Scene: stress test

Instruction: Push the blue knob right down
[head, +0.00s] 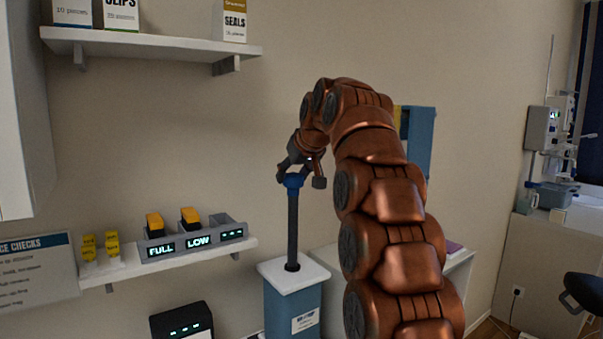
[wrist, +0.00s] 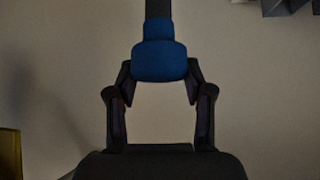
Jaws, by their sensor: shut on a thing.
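The blue knob (head: 292,181) tops a dark upright rod (head: 292,228) that rises from a white-topped blue box (head: 292,290). The rod stands tall above the box top. My gripper (head: 300,180) is at the knob, at the end of my copper arm. In the wrist view the knob (wrist: 160,61) sits between the fingertips of my gripper (wrist: 160,75), one finger on each side. The fingers are shut on it. The rod (wrist: 158,9) runs away beyond the knob.
A higher shelf (head: 150,44) carries boxes. A blue cabinet (head: 418,140) hangs behind my arm. The wall around the rod is bare.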

